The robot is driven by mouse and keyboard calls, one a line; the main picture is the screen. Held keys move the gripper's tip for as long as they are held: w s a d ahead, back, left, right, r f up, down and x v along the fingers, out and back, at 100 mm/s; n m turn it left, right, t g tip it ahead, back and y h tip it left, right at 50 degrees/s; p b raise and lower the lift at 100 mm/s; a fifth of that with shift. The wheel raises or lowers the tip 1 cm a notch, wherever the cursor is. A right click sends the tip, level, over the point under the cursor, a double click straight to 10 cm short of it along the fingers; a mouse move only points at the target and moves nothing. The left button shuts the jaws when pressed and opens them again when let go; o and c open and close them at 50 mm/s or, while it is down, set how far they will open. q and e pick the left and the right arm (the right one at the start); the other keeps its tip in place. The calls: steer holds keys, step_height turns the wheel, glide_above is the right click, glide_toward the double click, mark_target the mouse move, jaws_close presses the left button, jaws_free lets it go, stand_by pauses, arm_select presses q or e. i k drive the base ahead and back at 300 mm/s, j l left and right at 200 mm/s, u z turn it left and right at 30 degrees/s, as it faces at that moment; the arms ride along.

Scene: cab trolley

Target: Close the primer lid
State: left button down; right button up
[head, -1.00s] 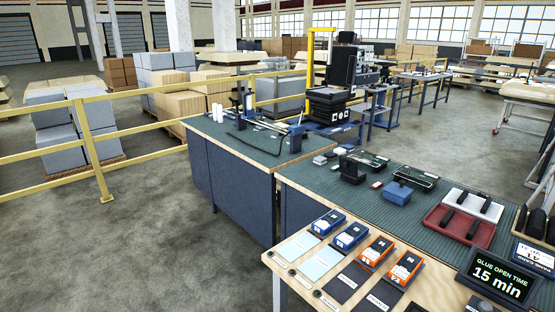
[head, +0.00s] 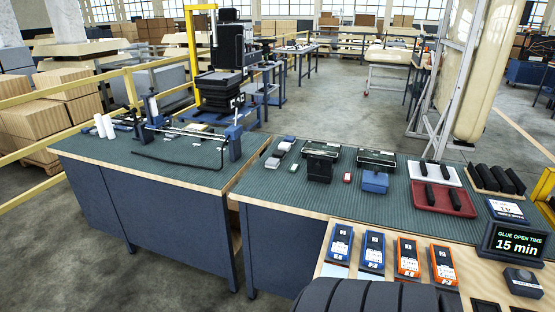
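I cannot pick out a primer container or its lid for certain in the head view. A blue block (head: 375,182) sits on the green ribbed mat, in front of a dark-framed flat panel (head: 377,158). A black block (head: 319,168) with a similar panel on top stands to its left. Neither of my grippers is in view.
Blue and orange boxes, one orange (head: 408,258), line the front table. Behind are a red tray (head: 443,208) and a white tray (head: 455,182) with black pieces. A display (head: 513,242) reads 15 min. A dark ribbed shape hides part of the front edge.

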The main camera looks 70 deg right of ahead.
mark_target(317, 165)
steer(key=i+z, duration=0.5)
steer(key=i+j+z, duration=0.1)
steer(key=i+z, duration=0.4)
steer(key=i+j+z, duration=0.3)
steer(key=z, duration=0.2)
steer(key=i+l+z, duration=0.1)
steer(key=z, duration=0.35)
steer(key=i+z, duration=0.3)
steer(key=z, duration=0.15)
steer(key=i+z, duration=0.2)
steer(key=z, duration=0.25)
steer(key=i+j+z, duration=0.1)
steer(key=z, duration=0.35)
steer(key=i+j+z, duration=0.2)
steer(key=z, duration=0.2)
